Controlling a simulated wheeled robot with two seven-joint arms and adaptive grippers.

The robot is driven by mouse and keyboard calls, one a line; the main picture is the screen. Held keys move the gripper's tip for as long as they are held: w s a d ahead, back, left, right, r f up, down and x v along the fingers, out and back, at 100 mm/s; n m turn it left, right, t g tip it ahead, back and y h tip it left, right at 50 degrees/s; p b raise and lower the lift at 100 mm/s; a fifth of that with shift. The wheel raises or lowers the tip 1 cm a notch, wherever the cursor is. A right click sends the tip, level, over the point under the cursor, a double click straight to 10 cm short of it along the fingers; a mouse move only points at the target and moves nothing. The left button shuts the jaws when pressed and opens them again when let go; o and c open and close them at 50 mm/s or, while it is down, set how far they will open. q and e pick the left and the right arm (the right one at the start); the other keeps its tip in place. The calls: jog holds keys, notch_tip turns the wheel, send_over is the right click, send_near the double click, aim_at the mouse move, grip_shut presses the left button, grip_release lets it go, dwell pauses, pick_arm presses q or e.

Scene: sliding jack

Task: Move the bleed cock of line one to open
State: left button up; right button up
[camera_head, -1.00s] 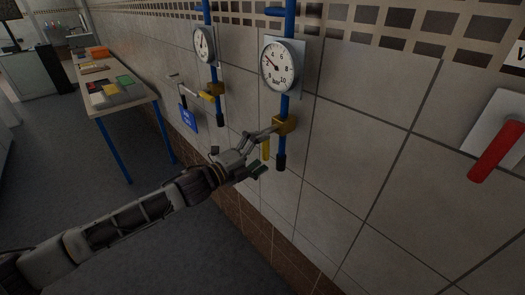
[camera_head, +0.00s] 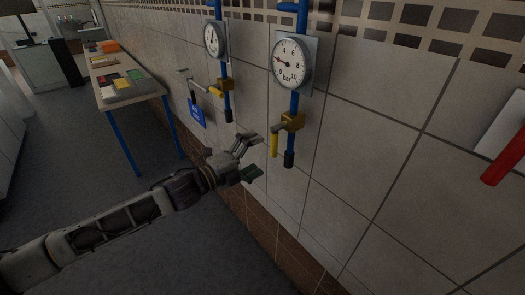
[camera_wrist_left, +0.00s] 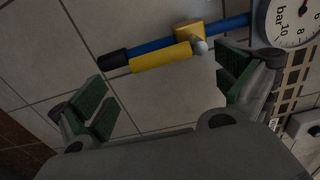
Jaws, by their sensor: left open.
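The nearer bleed cock has a yellow body (camera_head: 292,121) on a blue vertical pipe, below a round gauge (camera_head: 292,62). Its yellow handle (camera_head: 274,145) hangs down, nearly along the pipe. In the left wrist view the handle (camera_wrist_left: 160,57) lies beside the pipe, beyond the open fingers. My left gripper (camera_head: 254,157) is open and empty, left of the handle and apart from it. Its green pads show in the left wrist view (camera_wrist_left: 168,88). A farther cock (camera_head: 224,84) has its yellow handle turned sideways to the left. I cannot read which is line one. My right gripper is out of view.
A red handle (camera_head: 503,158) sticks out at the right edge. A table (camera_head: 158,90) with flat coloured items stands at the back left. The tiled wall beside the nearer pipe is clear.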

pick_arm(q)
jog(key=v, duration=0.7)
dwell(0.3)
jog(key=shift+s, duration=0.15)
jog(key=shift+n, duration=0.3)
dwell(0.3)
